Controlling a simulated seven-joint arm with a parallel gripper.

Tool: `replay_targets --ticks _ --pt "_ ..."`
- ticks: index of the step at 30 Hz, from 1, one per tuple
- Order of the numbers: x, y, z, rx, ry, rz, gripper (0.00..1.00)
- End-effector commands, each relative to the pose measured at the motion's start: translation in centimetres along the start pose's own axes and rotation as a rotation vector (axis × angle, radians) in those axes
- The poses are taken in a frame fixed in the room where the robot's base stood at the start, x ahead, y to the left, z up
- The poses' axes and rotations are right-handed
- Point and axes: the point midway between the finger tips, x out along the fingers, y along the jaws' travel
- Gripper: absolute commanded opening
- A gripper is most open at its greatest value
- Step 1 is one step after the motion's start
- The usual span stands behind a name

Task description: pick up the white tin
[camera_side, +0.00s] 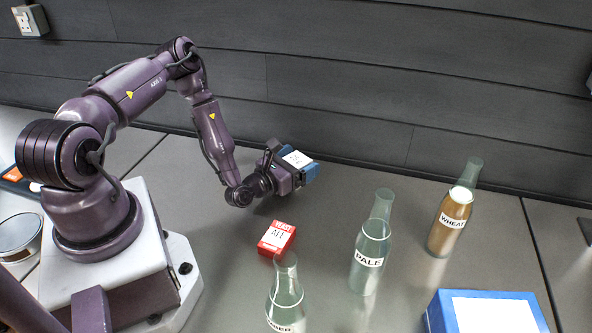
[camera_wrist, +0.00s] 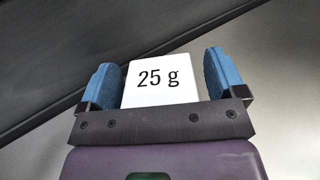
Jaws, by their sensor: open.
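The white tin (camera_wrist: 161,92), marked "25 g", stands between the two blue fingers of my gripper (camera_wrist: 162,70) in the wrist view. The fingers are open, with a narrow gap showing on each side of the tin. In the side view my gripper (camera_side: 303,168) is low over the grey bench, to the right of my base. The white face of the tin (camera_side: 297,158) shows there beside a blue finger; the rest of it is hidden by the gripper.
A red yeast box (camera_side: 276,238) lies in front of the gripper. Glass bottles stand to the right: one in front (camera_side: 285,303), PALE (camera_side: 368,262) and brown WHEAT (camera_side: 449,225). A blue box (camera_side: 440,312) is at the front right. A dark panelled wall (camera_side: 400,90) rises behind.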

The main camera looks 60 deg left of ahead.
Motion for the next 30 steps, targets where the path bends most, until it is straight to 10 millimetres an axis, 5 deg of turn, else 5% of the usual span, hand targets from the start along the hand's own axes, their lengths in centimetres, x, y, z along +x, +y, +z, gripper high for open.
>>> replay_targets --ticks 5,13,23,30 --pt "0.0 0.0 0.0 0.0 0.001 0.0 0.89" --pt "0.0 0.0 0.0 0.0 0.001 -0.001 0.33" --pt "0.0 0.0 0.8 0.0 -0.001 0.0 0.33" --pt "0.0 0.1 5.3 0.001 -0.003 0.0 0.33"
